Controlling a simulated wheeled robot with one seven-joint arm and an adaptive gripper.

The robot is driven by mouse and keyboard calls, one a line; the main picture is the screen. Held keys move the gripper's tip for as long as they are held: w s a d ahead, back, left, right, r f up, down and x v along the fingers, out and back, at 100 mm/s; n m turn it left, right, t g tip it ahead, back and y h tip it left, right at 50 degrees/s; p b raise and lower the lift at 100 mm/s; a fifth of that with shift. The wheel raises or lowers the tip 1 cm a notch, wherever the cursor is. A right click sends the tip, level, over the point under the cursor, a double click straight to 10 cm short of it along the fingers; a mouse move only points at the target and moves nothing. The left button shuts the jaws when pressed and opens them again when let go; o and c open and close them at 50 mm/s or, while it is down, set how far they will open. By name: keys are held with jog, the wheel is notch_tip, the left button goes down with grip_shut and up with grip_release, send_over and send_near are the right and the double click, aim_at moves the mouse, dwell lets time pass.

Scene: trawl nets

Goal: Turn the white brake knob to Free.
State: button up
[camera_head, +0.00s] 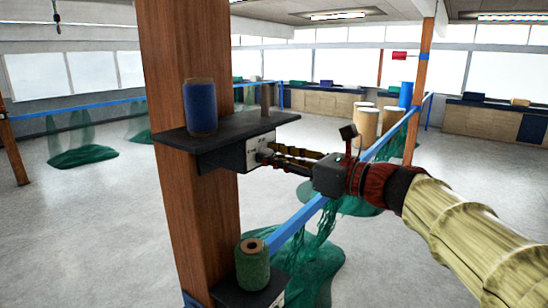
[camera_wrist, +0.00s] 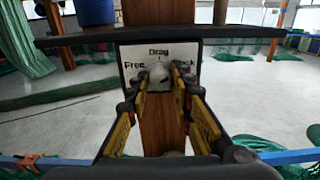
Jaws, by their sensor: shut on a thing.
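The white brake knob (camera_wrist: 160,76) sits on a white panel (camera_wrist: 132,58) in the wrist view. The panel reads "Free" at left, "Drag" at top middle and a word partly hidden by a finger, ending in "ck", at right. My gripper (camera_wrist: 160,84) is shut on the knob, one finger on each side. In the head view my gripper (camera_head: 266,155) reaches left to the panel (camera_head: 254,149) under the dark shelf, its fingertips at the panel's face. The fingers largely cover the knob there. I cannot tell clearly which word the knob points to.
The dark shelf (camera_head: 226,139) juts from a wooden post (camera_head: 183,60) just above the panel, bearing a blue spool (camera_head: 200,107). A green spool (camera_head: 252,264) stands on a lower shelf. A blue rail (camera_head: 297,219) and green netting (camera_head: 318,262) lie below my arm.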

grip_shut()
jog(key=shift+n+b, duration=0.4)
jog(key=shift+b, duration=0.3)
jog(key=shift+r+n+b, duration=0.1)
jog(key=shift+n+b, duration=11.5)
jog(key=shift+b, duration=0.55)
jog(key=shift+d, duration=0.1)
jog(key=o, duration=0.6)
grip_release()
jog(key=shift+c, duration=0.2)
jog(key=shift+o, duration=0.5)
